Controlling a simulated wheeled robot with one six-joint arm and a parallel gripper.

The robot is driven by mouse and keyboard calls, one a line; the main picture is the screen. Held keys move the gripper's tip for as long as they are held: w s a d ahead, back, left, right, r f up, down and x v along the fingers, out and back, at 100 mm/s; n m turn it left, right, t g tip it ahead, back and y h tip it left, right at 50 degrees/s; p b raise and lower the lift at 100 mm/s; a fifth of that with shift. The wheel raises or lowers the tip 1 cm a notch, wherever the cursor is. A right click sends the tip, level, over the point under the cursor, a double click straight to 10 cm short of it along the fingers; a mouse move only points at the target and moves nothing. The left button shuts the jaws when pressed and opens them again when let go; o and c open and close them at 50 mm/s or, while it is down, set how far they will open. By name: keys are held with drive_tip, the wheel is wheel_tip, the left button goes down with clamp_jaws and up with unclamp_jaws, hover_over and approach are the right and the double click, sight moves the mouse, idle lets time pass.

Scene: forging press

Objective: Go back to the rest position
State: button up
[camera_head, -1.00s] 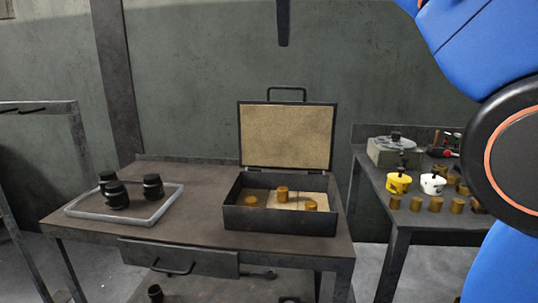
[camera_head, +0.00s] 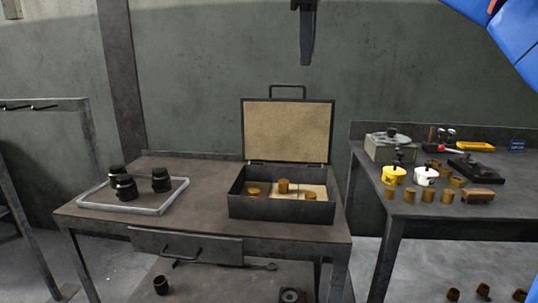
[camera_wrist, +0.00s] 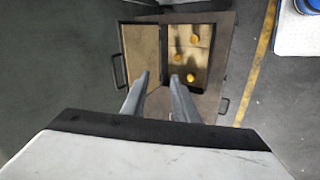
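My gripper (camera_wrist: 158,82) shows in the wrist view with its two fingers apart and nothing between them. The case also shows in the wrist view (camera_wrist: 204,18), well below the fingers. My blue arm is at the upper right of the head view.
A grey tray (camera_head: 150,210) with dark jars (camera_head: 126,187) is on the table's left. A second table (camera_head: 440,213) at right holds yellow (camera_head: 393,175) and white (camera_head: 426,176) pots, brass cylinders and tools. A metal rack (camera_head: 85,140) stands at far left.

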drive_tip(key=s+d+f+m, duration=0.3)
drive_tip(key=s+d+f, duration=0.25)
drive_tip(key=f, duration=0.55)
drive_tip(key=s+d+f+m+g, duration=0.1)
drive_tip(key=s+d+f+m, duration=0.5)
drive_tip(key=f, duration=0.6)
drive_tip(key=s+d+f+m, duration=0.1)
drive_tip(key=s+d+f, duration=0.5)
drive_tip(key=f, duration=0.5)
drive_tip(key=s+d+f+m, duration=0.1)
drive_tip(key=s+f+m, duration=0.1)
drive_tip(key=f, duration=0.6)
drive_tip(key=s+d+f+m, duration=0.2)
drive_tip(key=s+f, duration=0.3)
drive_tip(key=f, duration=0.2)
drive_tip(key=shift+s+f+m+y, duration=0.2)
drive_tip(key=shift+f+m+y, duration=0.1)
drive_tip(key=shift+f+y, duration=0.1)
drive_tip(key=shift+d+r, duration=0.1)
